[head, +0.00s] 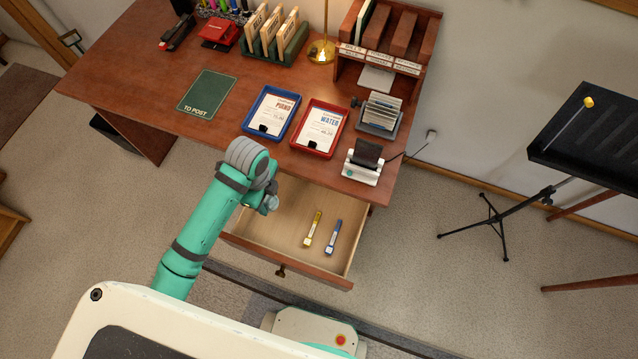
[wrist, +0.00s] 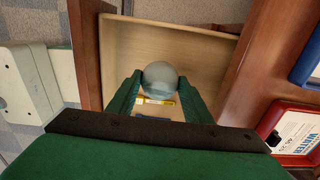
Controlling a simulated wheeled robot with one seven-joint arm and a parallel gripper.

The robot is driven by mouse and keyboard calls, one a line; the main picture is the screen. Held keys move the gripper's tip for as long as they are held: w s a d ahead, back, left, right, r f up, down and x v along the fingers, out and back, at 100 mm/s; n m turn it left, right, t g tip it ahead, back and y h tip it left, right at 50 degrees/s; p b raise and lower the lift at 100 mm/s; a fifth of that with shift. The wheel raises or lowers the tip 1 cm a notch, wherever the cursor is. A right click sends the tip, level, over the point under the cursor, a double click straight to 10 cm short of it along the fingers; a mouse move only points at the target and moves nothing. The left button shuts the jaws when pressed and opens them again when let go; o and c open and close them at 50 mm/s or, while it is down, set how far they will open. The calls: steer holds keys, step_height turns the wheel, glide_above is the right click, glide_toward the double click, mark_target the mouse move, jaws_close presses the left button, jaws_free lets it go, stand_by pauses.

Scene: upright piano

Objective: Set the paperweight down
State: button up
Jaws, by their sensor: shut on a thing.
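The paperweight (wrist: 161,80) is a round, grey, glassy ball in the wrist view. My gripper (wrist: 158,92) is shut on it, with a green finger on each side. In the head view my gripper (head: 268,200) is over the left part of the open drawer (head: 285,208), and the paperweight is mostly hidden there by the gripper. In the wrist view the ball appears above the drawer floor (wrist: 200,50); I cannot tell how high.
A yellow stick (head: 313,229) and a blue stick (head: 333,237) lie in the drawer. On the desk (head: 150,75) stand a blue tray (head: 271,113), a red tray (head: 319,128), a card holder (head: 379,112) and a small white device (head: 363,163). The drawer's back left floor is bare.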

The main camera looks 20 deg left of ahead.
steer(key=f, duration=0.3)
steer(key=shift+w+f, duration=0.15)
steer(key=shift+w, duration=0.25)
glide_toward(276, 216)
step_height(276, 216, down, 5)
steer(key=shift+w+f, duration=0.1)
steer(key=shift+w, duration=0.05)
steer(key=o, duration=1.3)
steer(key=shift+d+f, duration=0.1)
steer(key=shift+c, duration=0.2)
step_height(276, 216, up, 12)
steer(key=shift+f, duration=0.1)
steer(key=shift+d+r, duration=0.1)
steer(key=shift+r, duration=0.15)
